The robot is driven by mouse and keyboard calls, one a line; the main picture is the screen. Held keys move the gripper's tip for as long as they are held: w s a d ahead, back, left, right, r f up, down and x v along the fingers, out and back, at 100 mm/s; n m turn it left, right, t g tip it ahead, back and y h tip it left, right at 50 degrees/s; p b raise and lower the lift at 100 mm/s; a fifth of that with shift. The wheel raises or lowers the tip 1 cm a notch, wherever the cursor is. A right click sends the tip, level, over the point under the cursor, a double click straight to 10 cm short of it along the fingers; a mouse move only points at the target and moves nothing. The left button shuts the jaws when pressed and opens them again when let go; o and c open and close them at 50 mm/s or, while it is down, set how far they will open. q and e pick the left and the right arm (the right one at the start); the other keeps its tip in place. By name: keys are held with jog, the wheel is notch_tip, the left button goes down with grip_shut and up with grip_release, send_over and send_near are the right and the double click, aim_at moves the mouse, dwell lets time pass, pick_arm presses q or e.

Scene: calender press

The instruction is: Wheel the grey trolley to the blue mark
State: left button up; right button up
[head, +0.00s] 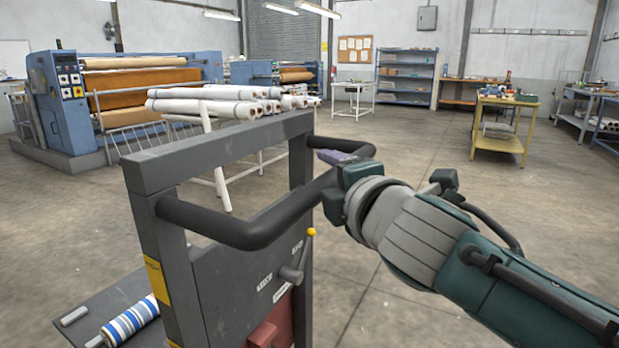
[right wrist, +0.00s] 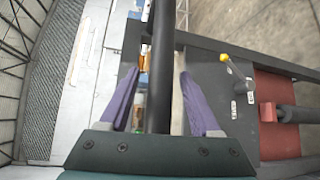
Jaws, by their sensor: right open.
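The grey trolley (head: 225,148) stands close in front of me, with an upright frame and a black push handle (head: 265,232). My right gripper (head: 335,165) is at the far right part of that handle. In the right wrist view the trolley's handle bar (right wrist: 161,70) runs between the two purple fingers of my right gripper (right wrist: 158,95), with a gap showing on each side. The gripper is open around the bar. My left gripper is not in view. I see no blue mark on the floor in either view.
A yellow-knobbed lever (head: 303,250) and a red part (head: 272,328) are on the trolley. A blue-striped roll (head: 130,320) lies on its deck. Beyond it stand a rack of white rolls (head: 215,105), a blue press (head: 65,100) and a yellow table (head: 500,140). Open floor lies between.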

jog(key=shift+s+r, duration=0.1)
jog(key=shift+s, duration=0.15)
jog(key=p+v, duration=0.3)
jog(key=v, duration=0.6)
jog(key=shift+s, duration=0.2)
jog(key=shift+d, duration=0.15)
